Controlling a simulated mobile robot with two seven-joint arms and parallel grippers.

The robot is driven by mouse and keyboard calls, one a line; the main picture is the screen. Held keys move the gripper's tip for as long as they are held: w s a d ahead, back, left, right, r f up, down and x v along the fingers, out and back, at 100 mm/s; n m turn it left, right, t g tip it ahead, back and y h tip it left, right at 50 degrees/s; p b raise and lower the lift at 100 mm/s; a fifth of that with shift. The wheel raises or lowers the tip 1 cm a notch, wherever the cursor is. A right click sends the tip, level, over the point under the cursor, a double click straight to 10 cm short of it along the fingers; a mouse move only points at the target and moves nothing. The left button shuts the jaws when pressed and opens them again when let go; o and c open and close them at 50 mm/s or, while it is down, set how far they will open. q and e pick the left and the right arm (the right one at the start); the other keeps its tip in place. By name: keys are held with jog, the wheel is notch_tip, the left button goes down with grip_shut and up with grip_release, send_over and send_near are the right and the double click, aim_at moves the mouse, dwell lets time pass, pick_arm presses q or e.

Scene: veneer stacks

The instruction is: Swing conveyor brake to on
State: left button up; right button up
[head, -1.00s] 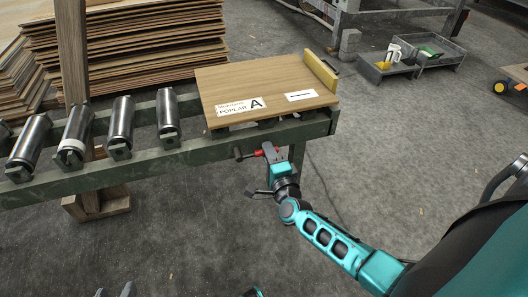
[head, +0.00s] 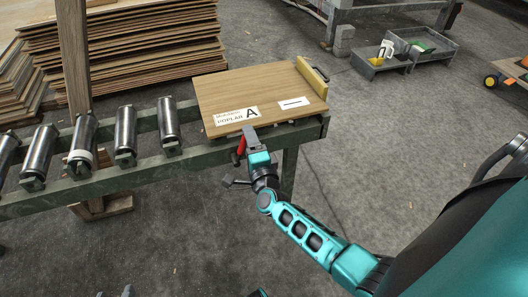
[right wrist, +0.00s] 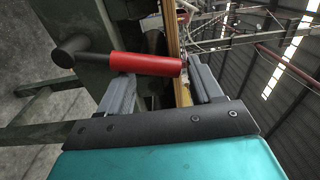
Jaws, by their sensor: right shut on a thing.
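The conveyor brake is a lever with a red grip (head: 241,146) on a dark pivot at the front rail of the roller conveyor (head: 150,172). In the head view the lever stands steeply upward. In the right wrist view the red grip (right wrist: 145,65) lies across between the fingers, with its dark hub at the left. My right gripper (head: 249,134) is shut on the red grip, just in front of the rail below the veneer board. Small grey tips at the bottom edge of the head view may be my left gripper; its jaw state is unclear. No on mark is readable.
A veneer board (head: 210,88) labelled Poplar A lies at the conveyor's right end, close above my right gripper, with a yellow block (head: 312,77) at its edge. Rollers (head: 125,130) lie left. Veneer stacks (head: 130,45) stand behind. The floor in front is clear.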

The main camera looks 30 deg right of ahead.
jog(key=a, duration=0.2)
jog(key=shift+w+a+r+y, duration=0.15)
jog(key=shift+w+a+y, duration=0.15)
jog(key=shift+a+y, duration=0.1)
jog(key=o, duration=0.3)
jog(key=shift+f, duration=0.3)
jog(key=p+v, duration=0.2)
jog(key=v, duration=0.5)
jog(key=shift+d, duration=0.2)
jog(key=shift+f, duration=0.1)
